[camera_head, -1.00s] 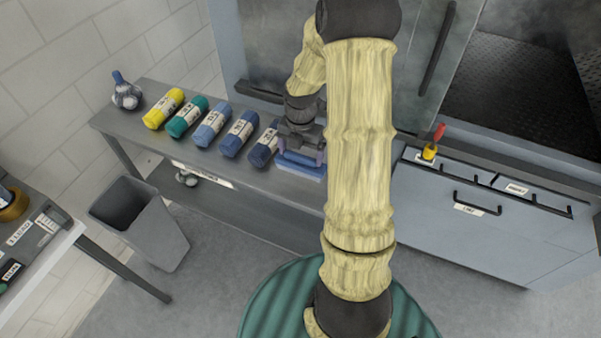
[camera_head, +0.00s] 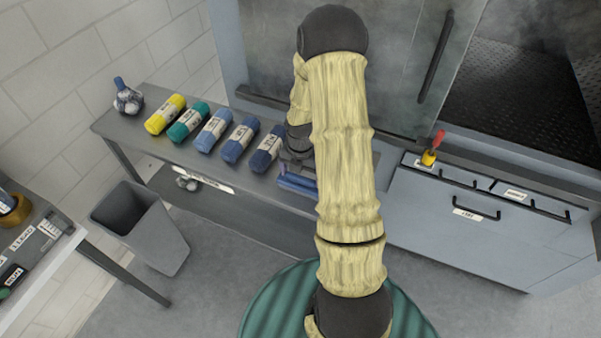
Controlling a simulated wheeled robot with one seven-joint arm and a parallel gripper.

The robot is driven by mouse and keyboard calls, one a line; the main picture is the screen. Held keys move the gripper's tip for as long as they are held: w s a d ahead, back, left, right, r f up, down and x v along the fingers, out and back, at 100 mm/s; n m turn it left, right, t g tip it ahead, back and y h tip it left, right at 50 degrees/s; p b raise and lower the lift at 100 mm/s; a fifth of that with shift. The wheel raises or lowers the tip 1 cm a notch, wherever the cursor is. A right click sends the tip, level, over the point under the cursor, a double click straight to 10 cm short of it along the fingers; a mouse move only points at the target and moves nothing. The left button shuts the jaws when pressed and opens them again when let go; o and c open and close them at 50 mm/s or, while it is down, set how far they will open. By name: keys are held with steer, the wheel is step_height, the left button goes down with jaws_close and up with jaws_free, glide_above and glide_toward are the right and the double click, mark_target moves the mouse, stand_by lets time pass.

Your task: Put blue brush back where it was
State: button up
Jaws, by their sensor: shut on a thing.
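My gripper (camera_head: 296,172) is over the right part of the metal shelf-table (camera_head: 165,150), partly hidden behind my arm. It is shut on a blue block-like thing, which looks like the blue brush (camera_head: 296,184). The brush is near the table's front edge, right of the dark blue roll. My arm covers its right end. I cannot tell whether it touches the tabletop.
Several rolls lie in a row on the table: yellow (camera_head: 165,115), green (camera_head: 188,124), and blue ones, ending with a dark blue roll (camera_head: 267,150). A blue-handled, pale-headed item (camera_head: 127,97) stands at the left end. A grey bin (camera_head: 140,225) stands in front. Drawers (camera_head: 480,215) are at right.

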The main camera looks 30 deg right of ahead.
mark_target(301, 177)
steer(key=shift+f, duration=0.15)
steer(key=o, duration=0.6)
steer(key=shift+r, duration=0.2)
step_height(301, 177, up, 12)
steer(key=shift+b, duration=0.95)
